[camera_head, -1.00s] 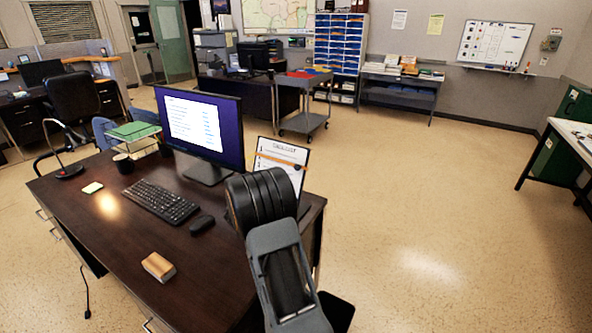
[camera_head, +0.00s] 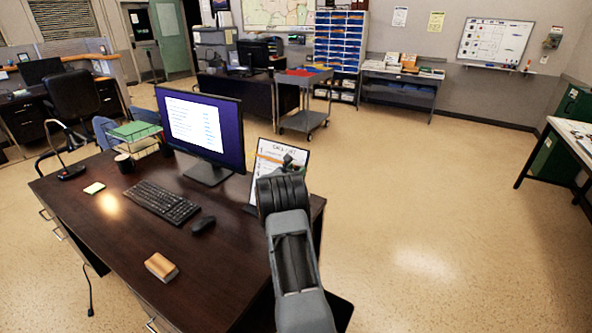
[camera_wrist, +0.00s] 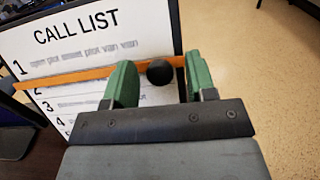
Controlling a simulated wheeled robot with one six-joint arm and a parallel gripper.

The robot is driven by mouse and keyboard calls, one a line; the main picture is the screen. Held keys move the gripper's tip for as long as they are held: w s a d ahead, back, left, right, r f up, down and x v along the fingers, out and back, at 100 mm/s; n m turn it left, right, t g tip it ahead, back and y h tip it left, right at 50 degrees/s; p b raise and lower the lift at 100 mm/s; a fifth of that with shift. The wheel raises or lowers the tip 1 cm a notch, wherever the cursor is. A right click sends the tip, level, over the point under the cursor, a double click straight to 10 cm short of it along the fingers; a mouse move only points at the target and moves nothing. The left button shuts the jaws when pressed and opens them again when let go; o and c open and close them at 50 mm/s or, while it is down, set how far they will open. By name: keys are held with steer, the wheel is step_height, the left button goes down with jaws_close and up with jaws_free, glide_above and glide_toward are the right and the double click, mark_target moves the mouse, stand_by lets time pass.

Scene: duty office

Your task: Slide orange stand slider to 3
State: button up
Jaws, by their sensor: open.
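The call list stand (camera_head: 262,174) is a white sheet on a dark board at the right end of the desk; it fills the upper left of the wrist view (camera_wrist: 110,45). The orange slider (camera_wrist: 68,78) crosses the sheet between 1 and 2, close above the 2. Its round black knob (camera_wrist: 160,74) is at the right. My gripper (camera_wrist: 161,88) is open, with one green finger on each side of the knob and gaps visible. In the head view my arm hides part of the stand.
The dark desk (camera_head: 120,215) also holds a monitor (camera_head: 203,125), a keyboard (camera_head: 160,202), a mouse (camera_head: 203,224) and a wooden block (camera_head: 161,267). The floor right of the desk (camera_head: 430,200) is clear.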

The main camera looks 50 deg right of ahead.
steer(key=shift+d, duration=0.1)
jaws_close()
stand_by(0.5)
